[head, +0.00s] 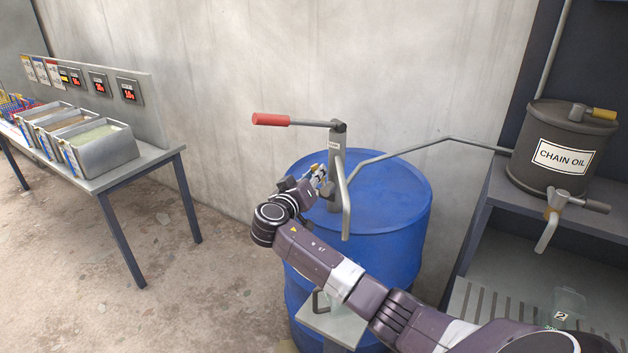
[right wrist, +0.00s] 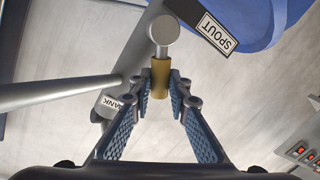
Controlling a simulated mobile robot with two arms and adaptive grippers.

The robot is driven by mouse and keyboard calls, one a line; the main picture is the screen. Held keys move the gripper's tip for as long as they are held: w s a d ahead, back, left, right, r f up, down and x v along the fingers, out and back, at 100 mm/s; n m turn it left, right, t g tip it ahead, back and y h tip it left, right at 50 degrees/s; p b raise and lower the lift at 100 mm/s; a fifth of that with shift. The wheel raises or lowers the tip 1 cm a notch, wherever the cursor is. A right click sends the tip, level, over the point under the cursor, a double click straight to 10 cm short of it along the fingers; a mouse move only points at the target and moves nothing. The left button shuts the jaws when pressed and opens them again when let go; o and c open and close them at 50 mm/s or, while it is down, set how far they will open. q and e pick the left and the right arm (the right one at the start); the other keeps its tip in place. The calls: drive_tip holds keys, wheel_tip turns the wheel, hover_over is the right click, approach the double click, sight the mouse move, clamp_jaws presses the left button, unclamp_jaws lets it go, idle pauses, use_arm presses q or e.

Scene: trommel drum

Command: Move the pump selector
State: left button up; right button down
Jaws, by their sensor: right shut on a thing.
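The pump stands on the blue drum (head: 395,205), with a grey upright body (head: 337,155), a red-gripped handle (head: 271,119) pointing left and a bent spout pipe (head: 346,215) hanging in front. My right gripper (head: 318,177) is at the left side of the pump body. In the right wrist view my right gripper (right wrist: 160,88) is shut on the brass-coloured grip of the pump selector (right wrist: 160,76), below its grey round end. A SPOUT label (right wrist: 214,33) is above right of it and a TANK label (right wrist: 112,103) below left. My left gripper is out of view.
A pipe (head: 430,145) runs from the pump to the right-hand bench. A CHAIN OIL tank (head: 562,150) with a tap stands there. A table (head: 150,165) with several metal bins and a display panel (head: 110,90) is at left. Open floor lies between table and drum.

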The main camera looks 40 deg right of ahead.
drive_tip(key=shift+w+a+f+n+g, duration=0.25)
drive_tip(key=shift+w+f+n+g, duration=0.45)
drive_tip(key=shift+n, duration=1)
drive_tip(key=shift+w+a+f+n+g, duration=0.25)
drive_tip(key=shift+f+n, duration=0.75)
drive_tip(key=shift+n, duration=0.7)
drive_tip(key=shift+w+a+f+n+g, duration=0.2)
drive_tip(key=shift+w+f+n+g, duration=0.5)
drive_tip(key=shift+n, duration=1)
drive_tip(key=shift+s+f+t, duration=0.15)
drive_tip(key=shift+f+t, duration=0.05)
drive_tip(key=shift+t, duration=0.05)
drive_tip(key=c, duration=1.8)
unclamp_jaws()
drive_tip(key=shift+a, duration=0.1)
drive_tip(key=v, duration=1.2)
drive_tip(key=shift+f, duration=0.15)
